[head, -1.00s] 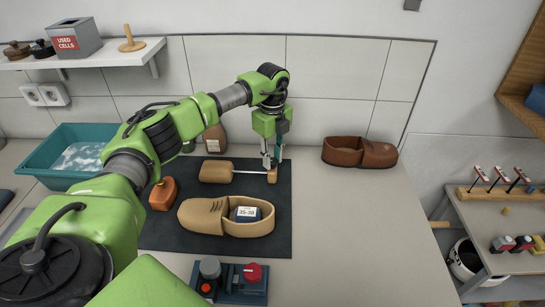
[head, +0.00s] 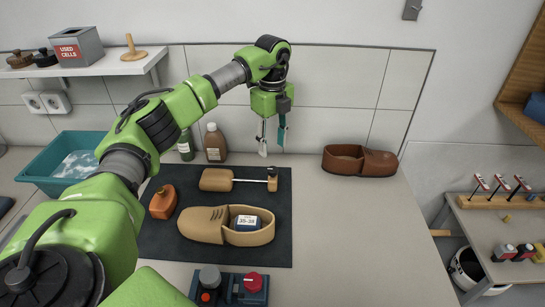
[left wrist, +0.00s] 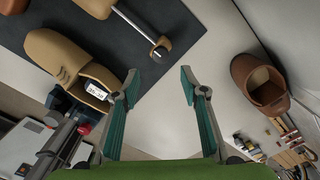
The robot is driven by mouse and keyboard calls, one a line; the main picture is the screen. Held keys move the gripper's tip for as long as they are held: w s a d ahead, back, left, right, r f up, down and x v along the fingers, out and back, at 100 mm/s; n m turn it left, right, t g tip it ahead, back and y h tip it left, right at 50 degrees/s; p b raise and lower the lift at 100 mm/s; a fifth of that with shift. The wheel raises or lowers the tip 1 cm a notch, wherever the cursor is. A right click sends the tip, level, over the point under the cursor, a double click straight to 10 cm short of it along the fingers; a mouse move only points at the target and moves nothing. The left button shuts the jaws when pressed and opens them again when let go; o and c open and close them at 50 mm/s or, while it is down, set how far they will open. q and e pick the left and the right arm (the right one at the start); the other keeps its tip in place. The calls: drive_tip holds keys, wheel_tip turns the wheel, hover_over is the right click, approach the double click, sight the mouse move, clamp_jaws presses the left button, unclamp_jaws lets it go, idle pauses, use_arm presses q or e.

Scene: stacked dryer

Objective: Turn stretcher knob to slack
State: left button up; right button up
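The wooden shoe stretcher (head: 216,180) lies on the dark mat (head: 165,245), with a thin metal rod running right to a small end block. Its knob (head: 272,171) is at that right end; in the left wrist view the knob end (left wrist: 160,51) shows a round metal part. I cannot read the knob's setting. My left gripper (head: 272,148) hangs above and behind the knob end, clear of it. In the left wrist view its fingers (left wrist: 160,82) are wide apart with nothing between them. My right gripper is not in view.
A tan shoe (head: 200,225) holding a box marked 35-38 (head: 247,222) is on the mat near the stretcher. A device with a red knob (head: 252,283) is in front.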

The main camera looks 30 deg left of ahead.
use_arm(q)
drive_tip(key=shift+r, duration=1.55)
